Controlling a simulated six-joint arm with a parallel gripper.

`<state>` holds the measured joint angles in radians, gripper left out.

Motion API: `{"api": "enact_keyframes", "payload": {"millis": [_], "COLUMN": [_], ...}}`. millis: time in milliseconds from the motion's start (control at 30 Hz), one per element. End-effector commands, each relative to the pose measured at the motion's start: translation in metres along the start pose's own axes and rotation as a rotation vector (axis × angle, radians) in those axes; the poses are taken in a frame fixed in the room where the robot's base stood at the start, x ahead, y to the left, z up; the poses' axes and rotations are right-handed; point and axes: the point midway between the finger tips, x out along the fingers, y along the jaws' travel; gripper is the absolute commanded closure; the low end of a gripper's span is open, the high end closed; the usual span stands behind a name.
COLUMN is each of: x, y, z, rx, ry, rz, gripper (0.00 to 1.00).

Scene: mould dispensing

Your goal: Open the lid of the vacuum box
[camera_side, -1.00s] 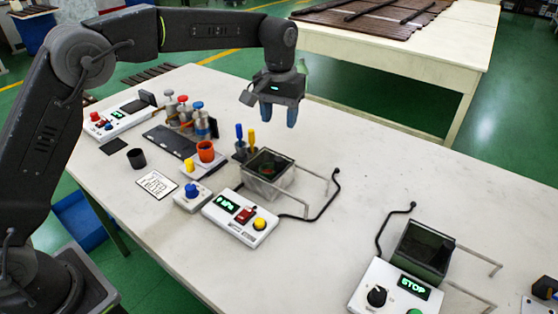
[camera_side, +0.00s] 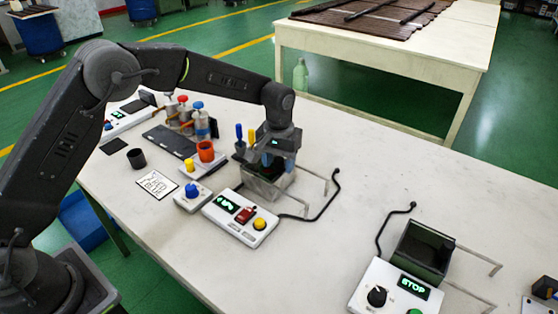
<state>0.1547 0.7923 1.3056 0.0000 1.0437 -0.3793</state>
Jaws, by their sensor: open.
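The vacuum box, a small clear-walled box with a dark top (camera_side: 262,188), stands on the white table behind a white control unit (camera_side: 240,217) with a lit display, a red switch and a yellow knob. My gripper (camera_side: 277,163) is open and points down right over the box top, with its fingers at the upper rim. I cannot tell whether the fingers touch the lid. The gripper hides most of the box top and what lies inside. A thin metal frame (camera_side: 326,187) extends to the right of the box.
A second dark box (camera_side: 423,252) stands at the right behind a unit reading STOP (camera_side: 396,289). An orange cup (camera_side: 206,151), blue and yellow-handled tools (camera_side: 239,133) and several capped bottles stand close at left. The table middle right is clear.

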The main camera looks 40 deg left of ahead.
Motion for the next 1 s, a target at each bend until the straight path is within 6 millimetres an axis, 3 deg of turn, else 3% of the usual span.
{"api": "enact_keyframes", "payload": {"millis": [133,633,900,1000], "x": [0.0,-0.001,-0.001,-0.001], "y": [0.0,0.0,0.001,0.012], "z": [0.0,0.0,0.0,0.002], "rx": [0.0,0.0,0.0,0.003], "ry": [0.0,0.0,0.0,0.002], "rz": [0.0,0.0,0.0,0.001], "gripper": [0.51,0.98,1.0,1.0]}}
